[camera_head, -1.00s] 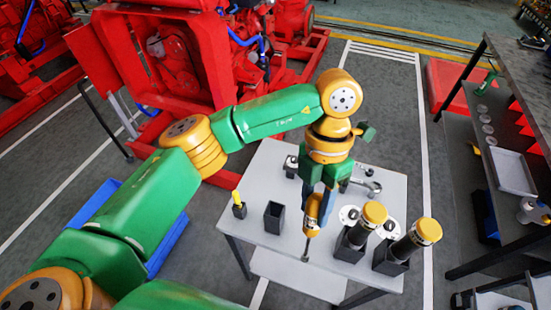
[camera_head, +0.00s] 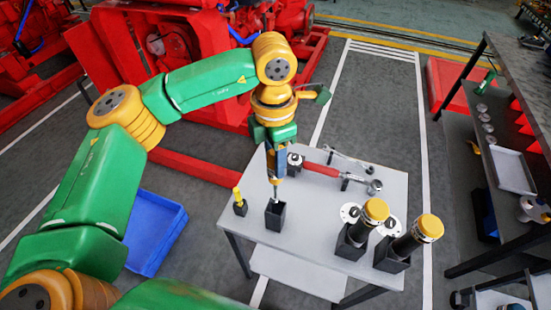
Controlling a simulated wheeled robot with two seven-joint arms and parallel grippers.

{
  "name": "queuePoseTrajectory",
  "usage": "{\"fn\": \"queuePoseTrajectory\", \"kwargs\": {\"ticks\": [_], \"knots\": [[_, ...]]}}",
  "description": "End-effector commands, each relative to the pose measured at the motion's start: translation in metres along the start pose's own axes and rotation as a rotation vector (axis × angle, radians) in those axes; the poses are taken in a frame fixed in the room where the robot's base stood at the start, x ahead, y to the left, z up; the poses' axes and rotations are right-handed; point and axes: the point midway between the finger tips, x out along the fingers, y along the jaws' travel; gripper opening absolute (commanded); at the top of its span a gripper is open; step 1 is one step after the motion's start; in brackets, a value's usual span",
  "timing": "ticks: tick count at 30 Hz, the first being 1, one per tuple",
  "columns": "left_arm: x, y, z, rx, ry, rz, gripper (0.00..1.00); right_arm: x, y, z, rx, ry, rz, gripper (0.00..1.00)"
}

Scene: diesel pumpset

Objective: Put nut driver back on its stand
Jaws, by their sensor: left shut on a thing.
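My left gripper (camera_head: 276,158) is shut on the nut driver (camera_head: 275,188) and holds it upright, tip down. Its shaft shows below the fingers, and most of its handle is hidden by them. The black box-shaped stand (camera_head: 275,215) is on the white table directly under the nut driver. The shaft's lower end is at the stand's open top; I cannot tell how far it is inside. My right gripper is not in view.
A smaller black holder with a yellow-handled tool (camera_head: 238,201) stands just left of the stand. Two black holders with yellow-capped cylinders (camera_head: 370,218) (camera_head: 424,232) stand at the right. A red-handled wrench (camera_head: 322,169) lies behind on the white table (camera_head: 318,215).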

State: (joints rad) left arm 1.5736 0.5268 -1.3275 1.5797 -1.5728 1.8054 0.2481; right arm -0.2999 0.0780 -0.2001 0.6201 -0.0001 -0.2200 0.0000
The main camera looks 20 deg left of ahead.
Motion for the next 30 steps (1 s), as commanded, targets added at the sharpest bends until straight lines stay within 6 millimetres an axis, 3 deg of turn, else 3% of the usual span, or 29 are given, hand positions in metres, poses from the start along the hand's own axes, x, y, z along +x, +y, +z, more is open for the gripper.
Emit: {"fn": "queuePoseTrajectory", "kwargs": {"ticks": [1,21,30], "knots": [[0.012,0.0,0.0,0.0,0.0,0.0,0.0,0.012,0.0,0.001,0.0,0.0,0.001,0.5],[0.115,-0.001,-0.001,0.0,0.0,-0.001,0.0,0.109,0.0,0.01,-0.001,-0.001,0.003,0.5],[0.124,-0.001,-0.001,0.0,0.0,-0.001,0.0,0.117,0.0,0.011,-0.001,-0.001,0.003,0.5]]}}
